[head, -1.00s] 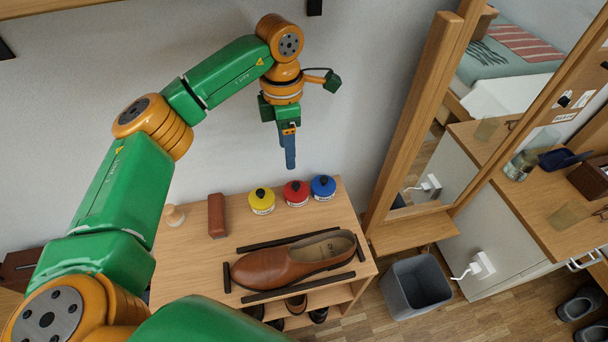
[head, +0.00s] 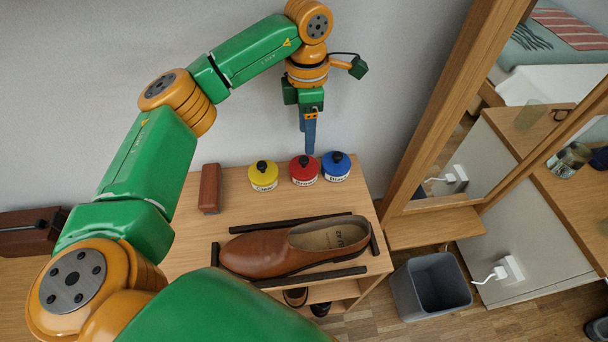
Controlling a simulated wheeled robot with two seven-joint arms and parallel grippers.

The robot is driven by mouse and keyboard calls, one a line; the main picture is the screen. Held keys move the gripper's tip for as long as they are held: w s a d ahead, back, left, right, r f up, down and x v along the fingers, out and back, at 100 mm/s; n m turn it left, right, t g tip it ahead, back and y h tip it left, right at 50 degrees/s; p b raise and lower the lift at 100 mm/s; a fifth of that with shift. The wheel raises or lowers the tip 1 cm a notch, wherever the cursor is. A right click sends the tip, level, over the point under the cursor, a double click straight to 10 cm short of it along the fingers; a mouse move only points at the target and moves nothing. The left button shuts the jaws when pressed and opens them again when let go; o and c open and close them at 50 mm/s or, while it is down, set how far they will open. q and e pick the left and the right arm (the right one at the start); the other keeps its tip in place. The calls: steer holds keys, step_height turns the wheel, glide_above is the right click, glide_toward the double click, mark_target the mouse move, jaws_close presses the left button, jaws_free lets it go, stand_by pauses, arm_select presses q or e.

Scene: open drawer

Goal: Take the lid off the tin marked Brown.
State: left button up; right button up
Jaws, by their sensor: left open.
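Three small tins with dark knobs on their lids stand in a row at the back of the wooden shelf top. The red tin (head: 304,172) is in the middle, and its small label seems to read Brown. The yellow tin (head: 263,178) is on its left and the blue tin (head: 336,168) on its right. All three lids are on. My left gripper (head: 309,150) points down, open and empty, with its blue fingers seen edge-on. Its tips show just above the red tin's knob; I cannot tell the exact gap. My right gripper is not in view.
A brown leather shoe (head: 270,252) lies between dark strips in front of the tins. A reddish-brown block (head: 210,188) lies left of them. A wood-framed mirror (head: 440,130) stands to the right, with a grey bin (head: 405,297) on the floor below.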

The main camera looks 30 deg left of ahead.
mark_target(304, 159)
arm_select(q)
steer(key=f, duration=0.7)
steer(key=shift+a+f, duration=0.3)
jaws_close()
